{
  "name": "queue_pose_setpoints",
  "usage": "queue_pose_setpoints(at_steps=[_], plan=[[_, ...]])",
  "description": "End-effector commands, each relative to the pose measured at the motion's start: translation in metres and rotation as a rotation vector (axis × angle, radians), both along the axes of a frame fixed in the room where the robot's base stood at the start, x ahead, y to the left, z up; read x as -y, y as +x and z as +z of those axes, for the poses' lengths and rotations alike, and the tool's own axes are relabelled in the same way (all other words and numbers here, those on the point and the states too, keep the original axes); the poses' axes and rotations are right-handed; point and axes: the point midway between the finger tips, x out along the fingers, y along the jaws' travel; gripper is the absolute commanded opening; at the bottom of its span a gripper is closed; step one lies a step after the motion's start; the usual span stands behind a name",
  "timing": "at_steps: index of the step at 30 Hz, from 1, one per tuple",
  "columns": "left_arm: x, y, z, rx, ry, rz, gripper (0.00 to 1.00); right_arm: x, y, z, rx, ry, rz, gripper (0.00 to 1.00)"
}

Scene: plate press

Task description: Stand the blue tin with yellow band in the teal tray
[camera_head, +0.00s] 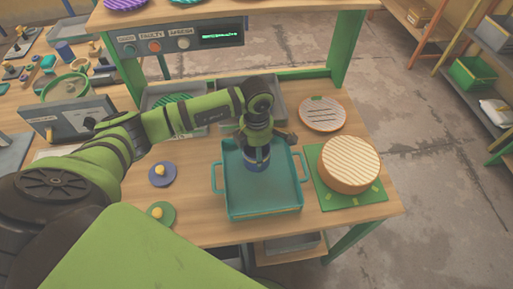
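The teal tray (262,208) with two side handles lies on the wooden bench in the middle of the head view. My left gripper (257,151) points down over the tray's back half. It appears shut around the upper part of a blue tin (257,166), which is upright inside the tray's outline. The gripper hides much of the tin, and I cannot make out its yellow band. I cannot tell whether the tin's base touches the tray floor. My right gripper is not in view.
A round ribbed block (349,164) on a green mat (326,200) stands right of the tray. A slotted disc (322,114) lies behind it. Blue (162,175) and green (160,215) knobbed discs lie left. A control panel (180,38) overhangs the back.

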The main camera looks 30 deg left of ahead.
Motion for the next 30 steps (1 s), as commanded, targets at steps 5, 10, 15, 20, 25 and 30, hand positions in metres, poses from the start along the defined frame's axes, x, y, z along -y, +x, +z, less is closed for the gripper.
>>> queue_pose_setpoints(at_steps=[5,10,15,20,25,30], plan=[[0.0,0.0,-0.004,0.0,0.0,0.0,0.39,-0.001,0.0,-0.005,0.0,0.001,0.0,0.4],[0.0,0.0,-0.003,0.0,0.0,0.001,0.99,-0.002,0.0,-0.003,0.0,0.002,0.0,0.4],[0.0,0.0,-0.002,0.0,0.0,0.001,0.99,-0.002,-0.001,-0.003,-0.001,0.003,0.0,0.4],[0.0,0.0,0.0,0.0,0.0,0.001,0.99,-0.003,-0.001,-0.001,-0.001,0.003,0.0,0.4],[-0.001,0.002,0.015,0.006,-0.001,0.001,0.99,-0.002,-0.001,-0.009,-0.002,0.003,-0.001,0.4],[0.0,0.001,0.051,0.008,0.0,-0.001,0.99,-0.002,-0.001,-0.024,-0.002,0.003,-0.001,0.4]])
